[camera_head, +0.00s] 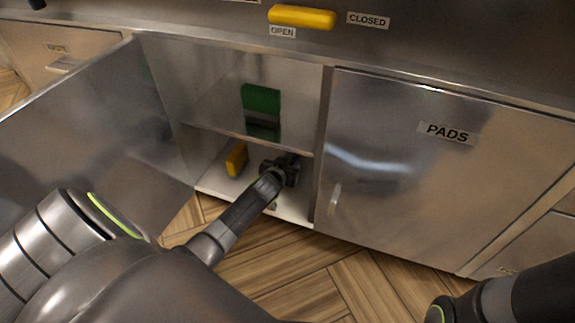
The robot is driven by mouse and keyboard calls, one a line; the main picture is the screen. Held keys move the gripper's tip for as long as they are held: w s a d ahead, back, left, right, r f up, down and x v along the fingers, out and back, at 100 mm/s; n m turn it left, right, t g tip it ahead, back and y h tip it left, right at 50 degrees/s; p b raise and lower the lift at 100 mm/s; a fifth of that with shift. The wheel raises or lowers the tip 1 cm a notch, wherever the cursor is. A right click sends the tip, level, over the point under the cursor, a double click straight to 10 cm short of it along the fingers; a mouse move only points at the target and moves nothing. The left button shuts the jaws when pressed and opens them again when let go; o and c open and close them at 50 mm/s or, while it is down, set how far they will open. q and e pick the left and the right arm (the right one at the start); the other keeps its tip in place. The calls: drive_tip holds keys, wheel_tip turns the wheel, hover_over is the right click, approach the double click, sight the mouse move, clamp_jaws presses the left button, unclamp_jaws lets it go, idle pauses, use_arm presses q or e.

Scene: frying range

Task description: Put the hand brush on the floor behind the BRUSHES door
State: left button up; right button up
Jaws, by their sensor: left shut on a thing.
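An open door (95,135) stands swung out to the left; no BRUSHES label shows on the side I see. Behind it is a cabinet with a shelf (215,115) and a pale floor (210,186). My left gripper (287,165) reaches into the lower compartment, just above its floor near the right wall. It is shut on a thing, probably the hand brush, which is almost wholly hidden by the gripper. A yellow block (237,158) stands left of the gripper in the same compartment; I cannot tell whether they touch. My right gripper is out of view.
A green block (262,98) stands on the shelf above my gripper. The PADS door (430,170) to the right is shut. The wood floor in front is clear.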

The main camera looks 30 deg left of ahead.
use_arm(q)
drive_tip(key=shift+f, duration=0.15)
drive_tip(key=o, duration=1)
drive_tip(key=shift+o, duration=0.2)
